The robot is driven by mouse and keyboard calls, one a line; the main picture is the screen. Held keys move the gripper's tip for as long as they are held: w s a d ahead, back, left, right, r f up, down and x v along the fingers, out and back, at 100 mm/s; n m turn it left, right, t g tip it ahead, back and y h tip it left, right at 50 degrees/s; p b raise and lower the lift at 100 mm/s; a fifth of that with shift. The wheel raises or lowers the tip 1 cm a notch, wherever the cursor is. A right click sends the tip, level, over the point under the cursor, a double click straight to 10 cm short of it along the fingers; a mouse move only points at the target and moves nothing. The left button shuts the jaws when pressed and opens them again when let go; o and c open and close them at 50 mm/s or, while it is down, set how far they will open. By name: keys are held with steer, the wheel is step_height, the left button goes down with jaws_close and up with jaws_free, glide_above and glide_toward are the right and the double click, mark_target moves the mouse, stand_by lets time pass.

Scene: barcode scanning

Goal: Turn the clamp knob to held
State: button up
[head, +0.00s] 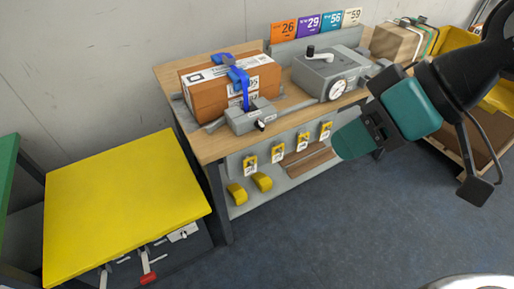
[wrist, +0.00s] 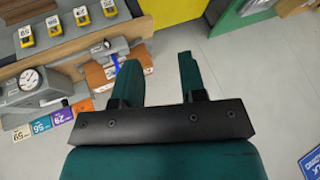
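A brown box (head: 225,92) with white labels sits on the wooden bench under a blue strap clamp (head: 238,75). A grey block (head: 240,121) stands at the strap's front end, with a small dark knob (head: 261,125) with a light mark on its front face. I cannot read the knob's setting. In the wrist view the grey block (wrist: 90,55) and the box (wrist: 97,77) lie left of my fingers, partly covered by the left one. My gripper (wrist: 160,78) is open and empty. In the head view my teal gripper (head: 352,142) hangs in front of the bench, right of the knob and apart from it.
A grey machine (head: 322,76) with a dial and black crank stands right of the box. Several yellow tags (head: 303,142) hang below the bench edge. A yellow-topped table (head: 120,205) stands at left. The floor (head: 330,235) before the bench is clear.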

steer(key=w+a+f+n+t+y+b, duration=0.1)
steer(key=w+a+f+t+y+b, duration=0.15)
steer(key=f+b, duration=0.35)
steer(key=w+a+f+t+y+b, duration=0.1)
steer(key=w+a+f+b, duration=0.15)
steer(key=f+b, duration=0.35)
steer(key=m+t+b, duration=0.3)
steer(key=t+b, duration=0.7)
steer(key=b, duration=0.7)
glide_toward(263, 128)
steer(key=p+x, duration=0.8)
steer(key=p, duration=0.7)
steer(key=shift+r+p, duration=0.15)
steer(key=shift+p, duration=0.2)
steer(key=shift+w+a+f, duration=0.25)
steer(key=shift+w+a, duration=0.05)
steer(key=shift+w, duration=0.2)
jaws_close()
